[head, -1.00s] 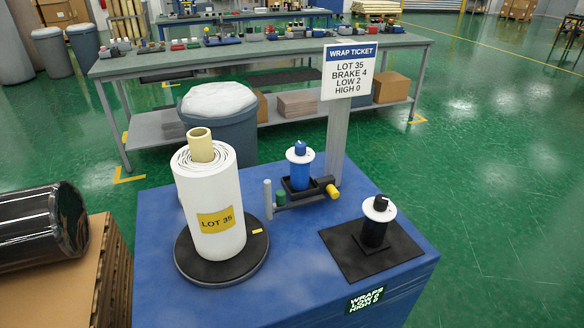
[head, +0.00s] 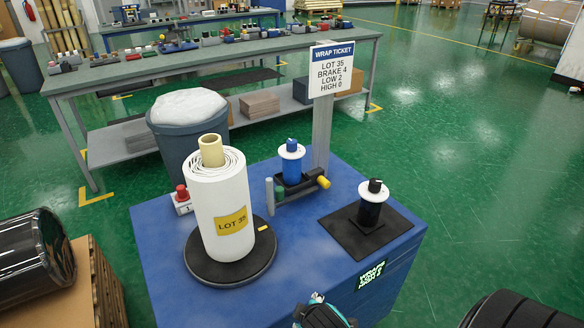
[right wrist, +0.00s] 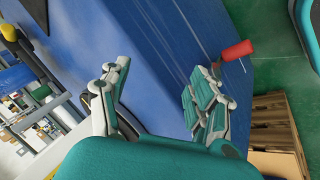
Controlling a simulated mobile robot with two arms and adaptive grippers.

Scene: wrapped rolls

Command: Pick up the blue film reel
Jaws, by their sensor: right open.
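The blue film reel (head: 292,168) stands upright in a small dark holder with a yellow knob (head: 323,182), towards the back of the blue cabinet top. It has a white disc and a blue tip on top. My right gripper shows in part at the bottom edge of the head view (head: 322,314), in front of the cabinet and well short of the reel. In the right wrist view its teal fingers (right wrist: 161,94) are spread apart with nothing between them. My left gripper is out of view.
A tall white roll (head: 222,205) marked LOT 35 stands on a dark turntable at the left. A black reel (head: 372,208) stands on a black mat at the right. The ticket post (head: 322,135) rises behind the blue reel. A red-topped button box (head: 183,200) sits beside the white roll.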

